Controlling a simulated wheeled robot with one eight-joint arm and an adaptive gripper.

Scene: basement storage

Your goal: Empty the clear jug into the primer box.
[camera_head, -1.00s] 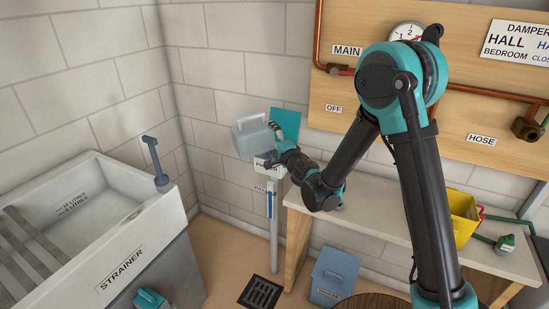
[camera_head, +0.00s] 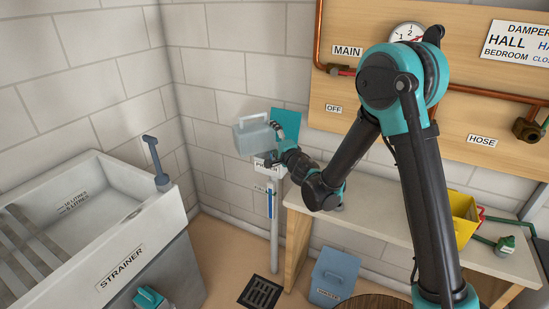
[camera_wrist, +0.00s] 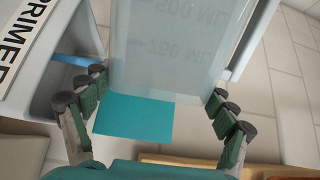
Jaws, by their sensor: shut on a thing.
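The clear jug (camera_head: 254,139) looks pale grey and see-through, with a handle-like loop on top in the head view. My gripper (camera_head: 274,143) is shut on it from the right and holds it up. In the wrist view the jug (camera_wrist: 172,50) fills the upper middle between my gripper's fingers (camera_wrist: 160,105), its 500 ML and 250 ML marks reading reversed. The primer box (camera_head: 266,165) stands on a post just below the jug; its PRIMER label shows at the left of the wrist view (camera_wrist: 28,35). I cannot tell what the jug contains.
The strainer sink (camera_head: 120,265) is on the left, with a grey-blue tap or handle (camera_head: 155,162). A bench (camera_head: 375,220) with a yellow bin (camera_head: 462,217) is on the right. A blue-grey bin (camera_head: 333,275) and a drain grate (camera_head: 260,292) are on the floor.

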